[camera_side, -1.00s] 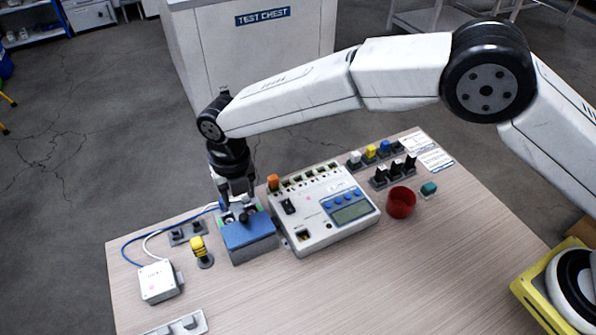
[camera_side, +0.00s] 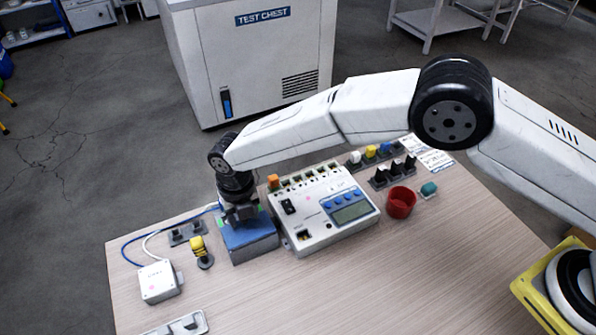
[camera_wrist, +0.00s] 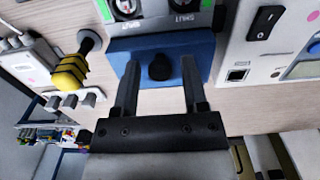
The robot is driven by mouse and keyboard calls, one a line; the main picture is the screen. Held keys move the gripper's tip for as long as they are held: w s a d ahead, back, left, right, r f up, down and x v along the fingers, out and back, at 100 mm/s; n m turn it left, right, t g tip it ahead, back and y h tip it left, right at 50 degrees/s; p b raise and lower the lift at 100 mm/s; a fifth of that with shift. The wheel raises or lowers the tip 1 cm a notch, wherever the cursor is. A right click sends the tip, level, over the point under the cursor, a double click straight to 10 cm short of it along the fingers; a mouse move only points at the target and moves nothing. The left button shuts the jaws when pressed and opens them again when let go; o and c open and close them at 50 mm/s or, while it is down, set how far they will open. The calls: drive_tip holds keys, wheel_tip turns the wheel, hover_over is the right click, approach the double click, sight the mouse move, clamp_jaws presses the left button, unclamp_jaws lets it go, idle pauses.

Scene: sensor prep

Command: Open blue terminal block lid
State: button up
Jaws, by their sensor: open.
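The blue lid of the terminal block (camera_side: 242,236) is on a grey body left of the white meter box. In the side view my gripper (camera_side: 240,214) is low over the lid and hides the knob and much of the lid's far part.
The white meter box (camera_side: 322,208) stands close on the right. A yellow-and-black plug (camera_side: 199,246) and a small white box (camera_side: 158,281) with cables are to the left. The table's front area is mostly clear.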

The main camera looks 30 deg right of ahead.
drive_tip(key=shift+f, duration=0.35)
drive_tip(key=shift+f, duration=0.15)
idle(0.3)
drive_tip(key=shift+s, duration=0.1)
clamp_jaws()
